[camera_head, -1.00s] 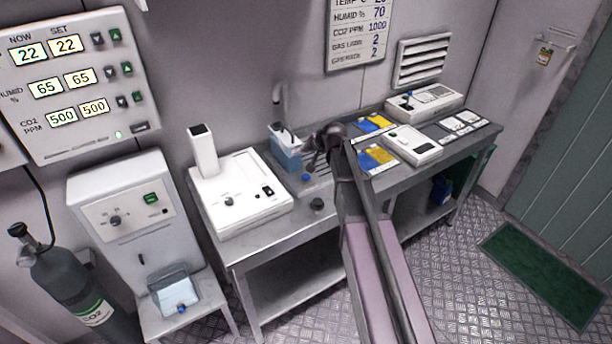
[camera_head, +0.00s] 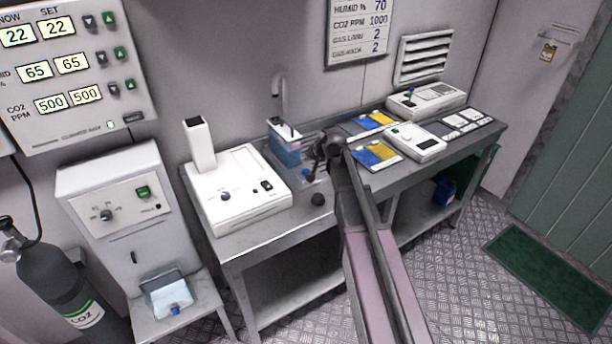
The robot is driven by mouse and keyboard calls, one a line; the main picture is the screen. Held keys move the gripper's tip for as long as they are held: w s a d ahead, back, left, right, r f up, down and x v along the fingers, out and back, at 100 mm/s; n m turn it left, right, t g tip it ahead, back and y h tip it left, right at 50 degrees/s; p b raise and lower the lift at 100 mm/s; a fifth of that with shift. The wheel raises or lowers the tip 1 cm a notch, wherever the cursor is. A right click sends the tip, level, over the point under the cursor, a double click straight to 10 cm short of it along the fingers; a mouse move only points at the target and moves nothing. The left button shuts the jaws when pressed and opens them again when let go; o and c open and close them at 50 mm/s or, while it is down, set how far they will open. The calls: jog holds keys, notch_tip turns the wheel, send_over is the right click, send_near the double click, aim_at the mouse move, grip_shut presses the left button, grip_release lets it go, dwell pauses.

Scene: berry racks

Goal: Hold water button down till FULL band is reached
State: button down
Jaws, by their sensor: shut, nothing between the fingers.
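A clear container of blue water (camera_head: 285,152) stands on the metal bench under a curved tap (camera_head: 280,90). A small blue button (camera_head: 306,173) sits on the bench just in front of it, and a dark round knob (camera_head: 318,199) is at the bench's front edge. My gripper (camera_head: 316,168) is shut and empty, just right of the blue button. I cannot tell whether it touches the button. My arm comes in from the bottom and hides part of the bench. A FULL band cannot be made out at this size.
A white instrument with a column (camera_head: 240,200) stands left of the container. Blue and yellow cards (camera_head: 376,155) and a white device (camera_head: 417,141) lie to the right. A dispenser cabinet (camera_head: 120,200) and a CO2 cylinder (camera_head: 58,275) are at the left.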

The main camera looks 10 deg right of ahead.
aim_at(306, 171)
jog(key=shift+f+b, duration=0.75)
jog(key=shift+f, duration=0.3)
dwell(0.9)
jog(key=shift+f+b, duration=0.4)
jog(key=shift+f+b, duration=0.55)
dwell(1.0)
jog(key=shift+r, duration=0.15)
dwell(0.8)
jog(key=shift+r+p, duration=0.85)
jog(key=shift+p, duration=0.1)
notch_tip(306, 171, up, 5)
jog(key=p, duration=0.5)
